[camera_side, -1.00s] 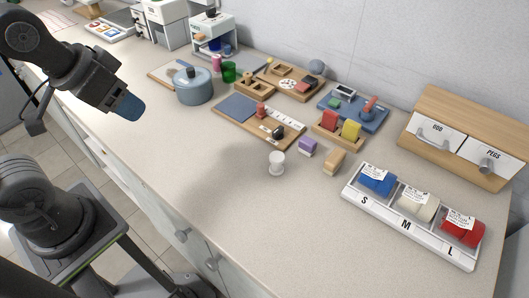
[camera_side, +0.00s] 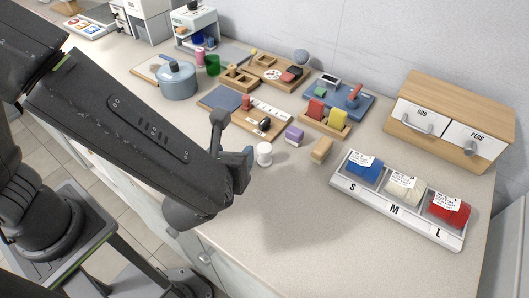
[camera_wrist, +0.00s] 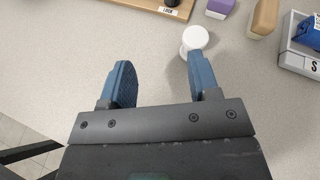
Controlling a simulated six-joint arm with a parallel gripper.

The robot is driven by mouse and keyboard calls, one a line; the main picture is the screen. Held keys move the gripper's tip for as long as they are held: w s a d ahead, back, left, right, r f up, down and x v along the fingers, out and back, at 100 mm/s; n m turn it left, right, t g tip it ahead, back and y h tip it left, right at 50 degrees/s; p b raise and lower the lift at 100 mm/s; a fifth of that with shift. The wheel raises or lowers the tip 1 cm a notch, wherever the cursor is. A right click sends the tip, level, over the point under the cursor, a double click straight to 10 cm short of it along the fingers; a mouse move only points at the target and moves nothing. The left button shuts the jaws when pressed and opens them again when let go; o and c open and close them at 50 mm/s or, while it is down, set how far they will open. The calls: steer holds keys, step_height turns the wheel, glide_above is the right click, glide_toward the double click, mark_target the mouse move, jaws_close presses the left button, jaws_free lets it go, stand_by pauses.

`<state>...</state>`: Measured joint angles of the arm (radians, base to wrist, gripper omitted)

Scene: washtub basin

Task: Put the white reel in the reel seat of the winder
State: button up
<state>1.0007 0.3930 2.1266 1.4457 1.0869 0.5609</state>
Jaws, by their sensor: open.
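The white reel (camera_side: 264,154) stands upright on the counter, with a round flanged top. In the wrist view the reel (camera_wrist: 194,38) is just past the tip of the right finger, not between the fingers. My gripper (camera_wrist: 159,68) is open and empty, with two blue fingers apart over bare counter. In the side view a blue fingertip shows just left of the reel; the arm hides much of the gripper. A blue base with a red handle (camera_side: 340,98) stands farther back and may be the winder; its reel seat is too small to make out.
A purple block (camera_side: 294,136) and a tan block (camera_side: 321,150) stand right of the reel. A board with a blue panel (camera_side: 222,98) lies behind it. A sorted tray (camera_side: 395,212) marked S, M, L is at right. The front counter is clear.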

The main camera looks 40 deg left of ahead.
mark_target(261, 155)
steer(key=d+m, duration=0.1)
steer(key=d+f+m+h, duration=0.1)
steer(key=d+m+t, duration=0.1)
steer(key=shift+s+d+f+h, duration=0.15)
steer(key=shift+d+f+h, duration=0.1)
steer(key=shift+f+h, duration=0.05)
steer(key=shift+w+d+f, duration=0.15)
steer(key=shift+w, duration=0.1)
steer(key=shift+x, duration=3.5)
steer(key=c, duration=0.9)
